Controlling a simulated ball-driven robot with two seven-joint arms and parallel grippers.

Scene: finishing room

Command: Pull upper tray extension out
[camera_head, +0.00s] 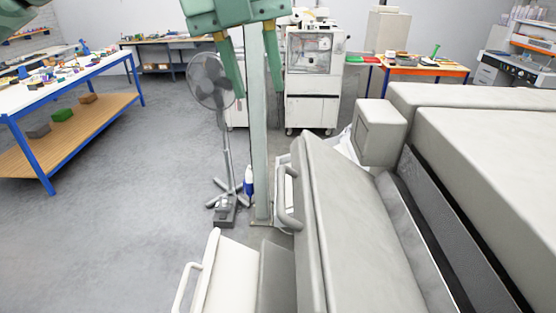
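A big grey machine (480,160) fills the right side. On its near left end is a long grey panel (350,225) with a grey bar handle (287,203) on its left edge. Below and left of it, a white tray-like part (232,275) has a white bar handle (187,287). I cannot tell for sure which part is the upper tray extension. My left gripper (259,92) hangs at the top centre, its two green fingers apart and empty. It is above and away from both handles. My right gripper is not in view.
A pale upright post (256,150) stands behind my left gripper. A fan (210,82) with a floor stand is left of the post. A blue-framed workbench (88,68) is far left. A white cabinet (312,95) stands at the back. The grey floor (110,230) at left is clear.

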